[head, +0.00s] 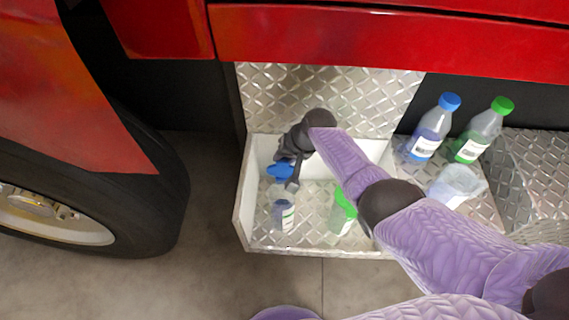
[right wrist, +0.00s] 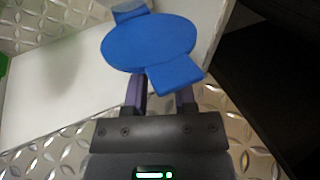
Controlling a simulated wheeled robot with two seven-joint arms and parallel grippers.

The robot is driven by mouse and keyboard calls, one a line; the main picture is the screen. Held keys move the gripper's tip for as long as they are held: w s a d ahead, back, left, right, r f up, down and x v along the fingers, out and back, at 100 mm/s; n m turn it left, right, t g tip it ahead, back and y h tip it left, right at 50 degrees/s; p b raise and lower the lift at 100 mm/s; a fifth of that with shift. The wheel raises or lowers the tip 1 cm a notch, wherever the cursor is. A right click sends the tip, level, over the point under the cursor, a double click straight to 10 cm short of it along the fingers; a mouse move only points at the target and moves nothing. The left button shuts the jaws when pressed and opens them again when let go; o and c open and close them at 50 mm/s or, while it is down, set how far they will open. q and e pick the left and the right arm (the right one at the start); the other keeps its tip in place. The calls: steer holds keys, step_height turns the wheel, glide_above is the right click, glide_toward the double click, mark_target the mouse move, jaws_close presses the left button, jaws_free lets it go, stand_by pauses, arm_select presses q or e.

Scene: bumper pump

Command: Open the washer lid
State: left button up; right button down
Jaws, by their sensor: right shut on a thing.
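The washer lid is a round blue cap with tabs (head: 276,169), above a clear container with a white label (head: 284,213) at the left of the metal tray. My right gripper (head: 294,180) is at the lid and partly covers it. The right wrist view shows the blue lid (right wrist: 150,42) filling the space ahead of the right gripper (right wrist: 160,88), its near tab between the fingers. The gripper is shut on this tab. I cannot tell whether the lid is raised from the container. My left gripper is out of view.
A green-capped container (head: 343,212) stands in the tray (head: 240,215), partly behind my right arm. A red body panel (head: 390,40) overhangs the back; a wheel (head: 90,215) is left.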

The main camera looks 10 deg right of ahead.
steer(key=shift+w+d+f+g+b, duration=0.1)
steer(key=shift+w+g+b, duration=0.15)
steer(key=shift+g+b, duration=0.2)
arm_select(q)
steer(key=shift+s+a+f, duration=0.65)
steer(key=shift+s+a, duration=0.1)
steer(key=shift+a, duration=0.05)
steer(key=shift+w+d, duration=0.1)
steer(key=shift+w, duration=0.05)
arm_select(e)
steer(key=shift+c, duration=2.2)
jaws_free()
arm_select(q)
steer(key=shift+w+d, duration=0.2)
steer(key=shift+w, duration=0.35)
